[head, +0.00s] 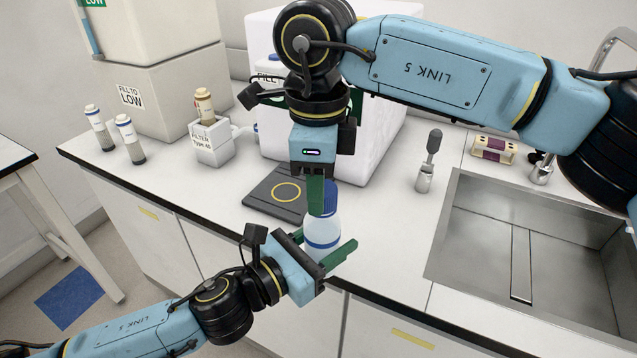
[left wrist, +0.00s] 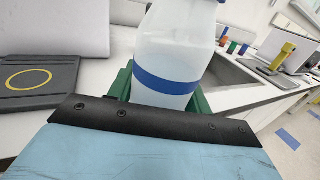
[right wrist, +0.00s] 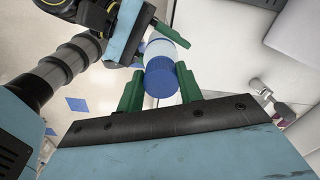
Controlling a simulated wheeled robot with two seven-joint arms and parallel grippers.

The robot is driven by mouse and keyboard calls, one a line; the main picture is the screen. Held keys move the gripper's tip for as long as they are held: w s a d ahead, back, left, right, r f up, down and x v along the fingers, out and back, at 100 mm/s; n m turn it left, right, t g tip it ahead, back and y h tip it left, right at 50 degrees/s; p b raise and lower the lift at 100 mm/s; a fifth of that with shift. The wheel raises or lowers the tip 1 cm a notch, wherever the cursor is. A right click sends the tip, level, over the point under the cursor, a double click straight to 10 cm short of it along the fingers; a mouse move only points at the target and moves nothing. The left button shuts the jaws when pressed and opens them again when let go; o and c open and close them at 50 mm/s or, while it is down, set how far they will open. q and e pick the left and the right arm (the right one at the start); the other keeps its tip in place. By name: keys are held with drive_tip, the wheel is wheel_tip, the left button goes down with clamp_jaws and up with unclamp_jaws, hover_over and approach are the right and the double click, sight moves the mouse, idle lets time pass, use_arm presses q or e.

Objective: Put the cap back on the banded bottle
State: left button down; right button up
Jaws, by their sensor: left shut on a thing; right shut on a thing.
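The banded bottle (head: 320,226) is white with a blue band and stands upright at the counter's front edge. My left gripper (head: 328,256) is shut around its lower body; the left wrist view shows the bottle (left wrist: 178,58) between the green fingers. The blue cap (head: 330,195) is at the bottle's top, and it also shows in the right wrist view (right wrist: 161,78). My right gripper (head: 318,194) comes from above and is shut on the cap. The cap lines up with the bottle, but I cannot tell whether it is fully seated.
A dark plate with a yellow ring (head: 268,197) lies behind the bottle on the counter. A steel sink (head: 470,268) is at the right. Two labelled vials (head: 128,138) and a white filter holder (head: 213,147) stand at the left. A large white box (head: 375,140) stands behind.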

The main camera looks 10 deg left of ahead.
drive_tip(key=m, duration=0.4)
drive_tip(key=shift+w, duration=0.15)
drive_tip(key=m, duration=0.3)
drive_tip(key=shift+w+d+m, duration=0.1)
drive_tip(key=shift+m, duration=0.3)
drive_tip(key=m, duration=0.7)
drive_tip(key=shift+w+d+m, duration=0.1)
drive_tip(key=shift+d+m, duration=0.05)
drive_tip(key=shift+m, duration=0.15)
drive_tip(key=m, duration=0.3)
drive_tip(key=shift+d+m, duration=0.1)
drive_tip(key=shift+m, duration=0.3)
drive_tip(key=m, duration=0.3)
drive_tip(key=shift+d+m, duration=0.1)
drive_tip(key=shift+m, duration=0.3)
drive_tip(key=m, duration=0.8)
drive_tip(key=shift+d, duration=0.15)
drive_tip(key=o, duration=1)
